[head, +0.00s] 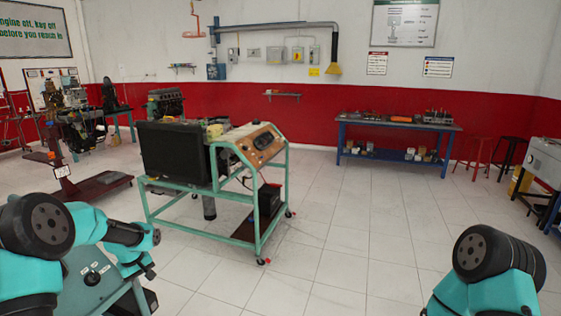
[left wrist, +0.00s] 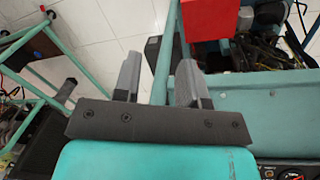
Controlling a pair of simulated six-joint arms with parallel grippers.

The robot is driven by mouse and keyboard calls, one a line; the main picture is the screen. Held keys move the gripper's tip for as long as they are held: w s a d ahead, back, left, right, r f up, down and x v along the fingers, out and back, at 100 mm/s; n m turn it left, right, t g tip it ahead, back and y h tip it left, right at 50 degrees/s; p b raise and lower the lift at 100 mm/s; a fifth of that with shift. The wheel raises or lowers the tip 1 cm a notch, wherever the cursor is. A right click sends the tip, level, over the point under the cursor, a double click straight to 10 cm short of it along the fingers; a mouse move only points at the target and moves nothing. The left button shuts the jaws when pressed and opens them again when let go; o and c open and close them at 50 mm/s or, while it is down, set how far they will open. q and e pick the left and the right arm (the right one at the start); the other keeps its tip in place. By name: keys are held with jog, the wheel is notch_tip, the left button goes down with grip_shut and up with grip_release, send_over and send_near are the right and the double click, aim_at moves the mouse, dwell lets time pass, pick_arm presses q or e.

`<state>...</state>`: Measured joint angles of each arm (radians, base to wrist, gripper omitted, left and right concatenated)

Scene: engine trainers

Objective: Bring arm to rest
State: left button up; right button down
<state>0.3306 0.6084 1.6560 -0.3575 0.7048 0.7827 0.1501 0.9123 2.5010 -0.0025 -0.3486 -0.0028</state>
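No held object shows. My right arm (head: 490,272) shows only as a teal and black part at the lower right of the head view; its gripper is out of frame.
A teal-framed engine trainer (head: 210,165) on castors stands ahead. A blue workbench (head: 395,128) with parts stands by the red wall. Stools (head: 475,152) and a grey cabinet (head: 545,160) are at right. Tiled floor (head: 350,235) is clear in the middle. A red box (left wrist: 210,18) shows near the gripper.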

pick_arm(q)
jog(key=s+d+f+m+h, duration=0.2)
jog(key=s+d+f+m, duration=0.15)
jog(key=d+f, duration=0.8)
jog(key=s+d+f+m, duration=0.1)
jog(key=s+d+f, duration=0.2)
jog(key=s+d, duration=0.2)
jog(key=s+d+f+m, duration=0.2)
jog(key=s+d, duration=0.4)
jog(key=s, duration=0.4)
jog(key=s+d+f+m+h, duration=0.1)
jog(key=s+d+f, duration=0.3)
jog(key=s+d, duration=0.2)
jog(key=shift+s+f+m+g, duration=0.3)
jog(key=shift+s+m, duration=0.05)
jog(key=shift+s, duration=0.35)
